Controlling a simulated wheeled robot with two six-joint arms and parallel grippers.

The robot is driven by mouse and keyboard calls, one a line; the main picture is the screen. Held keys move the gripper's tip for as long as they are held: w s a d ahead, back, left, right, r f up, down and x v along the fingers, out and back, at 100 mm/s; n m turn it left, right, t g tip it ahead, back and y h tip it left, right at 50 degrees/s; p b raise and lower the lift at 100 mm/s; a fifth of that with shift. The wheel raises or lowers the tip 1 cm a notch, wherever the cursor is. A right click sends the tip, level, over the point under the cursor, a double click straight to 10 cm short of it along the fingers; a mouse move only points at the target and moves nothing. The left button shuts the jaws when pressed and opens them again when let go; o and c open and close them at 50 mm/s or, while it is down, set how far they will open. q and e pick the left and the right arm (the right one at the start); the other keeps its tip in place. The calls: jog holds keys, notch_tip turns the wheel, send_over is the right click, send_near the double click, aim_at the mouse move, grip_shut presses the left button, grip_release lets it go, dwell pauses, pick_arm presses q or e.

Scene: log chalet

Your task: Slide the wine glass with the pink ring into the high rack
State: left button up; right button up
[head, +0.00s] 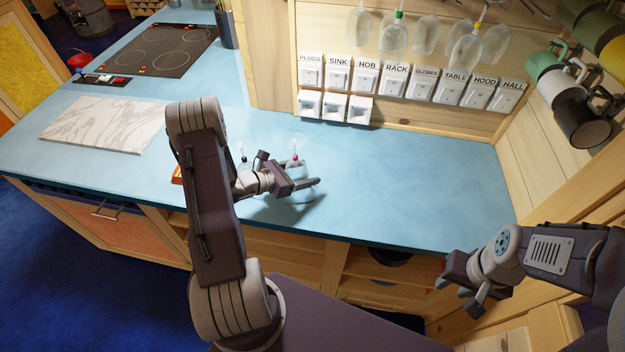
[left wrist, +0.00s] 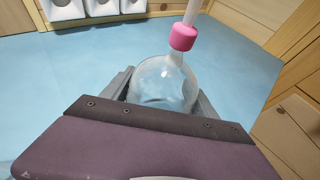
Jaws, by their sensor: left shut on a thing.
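The wine glass with the pink ring (head: 296,157) is upside down over the blue worktop, bowl low and foot up. My left gripper (head: 304,189) is shut on its bowl, with a finger on each side. In the left wrist view the clear bowl (left wrist: 160,82) sits between the fingers, and the pink ring (left wrist: 183,37) is on the stem beyond it. I cannot tell whether the rim touches the worktop. The high rack is mostly above the head view; glasses hang upside down there, with a green ring (head: 399,14) and a yellow ring (head: 478,26). My right gripper (head: 466,286) is open and empty.
Another glass with a black ring (head: 243,158) stands left of my left gripper, partly hidden. Labelled switches (head: 396,79) line the back wall below the hanging glasses. Mugs (head: 580,118) hang at the right. The worktop (head: 400,180) is clear right of the held glass.

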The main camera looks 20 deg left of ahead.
pick_arm(q)
jog(key=f, duration=0.1)
jog(key=f+b, duration=0.1)
jog(key=f, duration=0.1)
jog(key=shift+s+d+f, duration=0.1)
jog(key=shift+d+f, duration=0.05)
jog(key=shift+d, duration=0.1)
pick_arm(e)
notch_tip(320, 180, down, 3)
jog(key=shift+d+r, duration=0.1)
jog(key=shift+r, duration=0.05)
pick_arm(q)
jog(key=shift+b, duration=0.3)
jog(key=shift+f, duration=0.25)
jog(key=o, duration=1.1)
jog(key=shift+c, duration=0.2)
jog(key=shift+r, duration=0.1)
jog(key=shift+s+a+r, duration=0.1)
jog(key=shift+a, duration=0.05)
jog(key=b+v, duration=0.1)
jog(key=v, duration=0.7)
jog(key=shift+s+r+b, duration=0.15)
jog(key=shift+s+b, duration=0.2)
jog(key=shift+s, duration=0.05)
pick_arm(e)
jog(key=shift+f, duration=0.85)
